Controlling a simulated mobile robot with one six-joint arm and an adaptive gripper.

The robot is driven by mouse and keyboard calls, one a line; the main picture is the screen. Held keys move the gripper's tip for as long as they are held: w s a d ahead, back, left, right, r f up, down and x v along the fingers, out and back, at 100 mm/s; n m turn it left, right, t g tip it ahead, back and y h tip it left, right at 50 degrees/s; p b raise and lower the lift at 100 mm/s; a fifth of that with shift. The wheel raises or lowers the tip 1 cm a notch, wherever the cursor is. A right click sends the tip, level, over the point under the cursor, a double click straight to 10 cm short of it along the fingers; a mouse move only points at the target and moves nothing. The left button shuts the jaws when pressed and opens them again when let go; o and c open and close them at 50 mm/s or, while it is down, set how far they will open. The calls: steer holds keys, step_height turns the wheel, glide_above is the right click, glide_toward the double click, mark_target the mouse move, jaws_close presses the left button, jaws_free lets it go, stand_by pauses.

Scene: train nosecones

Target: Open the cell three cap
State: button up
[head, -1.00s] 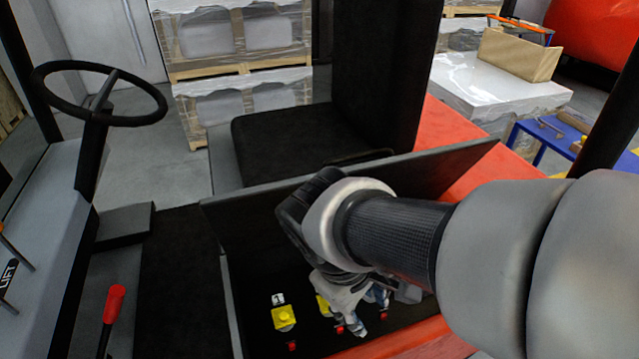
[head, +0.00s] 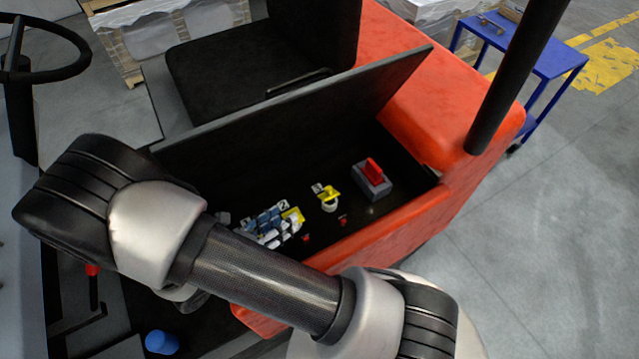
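In the head view, a yellow cap (head: 330,193) stands over a pale round opening and looks tilted up; its number label beside it is too small to read surely. A second yellow cap (head: 293,214) sits to its left, next to a label that looks like a 2. My gripper (head: 272,226) seems to be the pale and dark-blue shape just left of this second cap, apart from the tilted one. My arm link partly covers the gripper, and its fingers cannot be made out. Anything farther left in the compartment is hidden behind my arm.
The black compartment's raised lid (head: 290,120) stands behind the caps. A grey box with a red switch (head: 373,177) is to the right. Small red plugs (head: 343,219) lie in front. The orange body (head: 425,100) bounds the right side. A blue cart (head: 525,50) stands beyond the dark post (head: 520,75).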

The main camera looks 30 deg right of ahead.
mark_target(326, 190)
steer(key=b+x, duration=0.3)
steer(key=x, duration=1.4)
steer(key=shift+d+f+b, duration=0.2)
steer(key=shift+f+b, duration=0.05)
steer(key=shift+b, duration=0.1)
steer(key=shift+w, duration=0.1)
steer(key=c, duration=0.9)
steer(key=shift+w+a+r+n+p, duration=0.1)
steer(key=shift+w+r+n+p, duration=0.15)
steer(key=shift+p, duration=0.3)
jaws_close()
jaws_free()
steer(key=shift+w+n+g+p, duration=0.2)
steer(key=shift+n+g+p, duration=0.1)
steer(key=shift+n+p, duration=0.1)
jaws_close()
